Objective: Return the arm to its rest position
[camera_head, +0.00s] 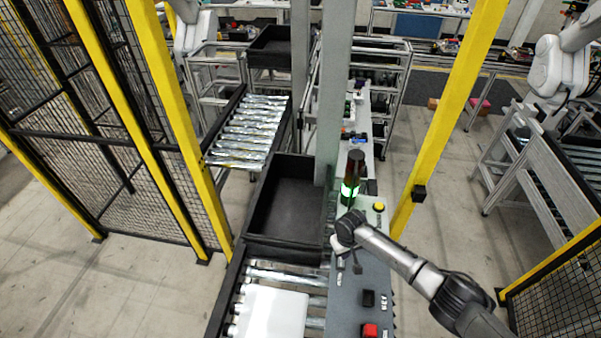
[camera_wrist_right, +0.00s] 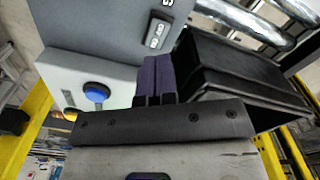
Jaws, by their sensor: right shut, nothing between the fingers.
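My right arm (camera_head: 395,254) reaches in from the lower right in the head view, its wrist over the grey control panel (camera_head: 348,308). My right gripper (camera_head: 357,267) hangs small and partly hidden below the wrist. In the right wrist view its two purple fingers (camera_wrist_right: 154,78) are pressed together with nothing between them. They appear over or near the panel (camera_wrist_right: 110,22), apart from any object as far as I can tell. My left gripper is not in view.
A black bin (camera_head: 285,203) sits left of the panel on a roller conveyor, and it shows in the wrist view (camera_wrist_right: 245,75). A dark signal light with a green band (camera_head: 350,190) stands near the wrist. Yellow posts (camera_head: 455,110) flank the cell. A white sheet-like item (camera_head: 270,312) lies on the near rollers.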

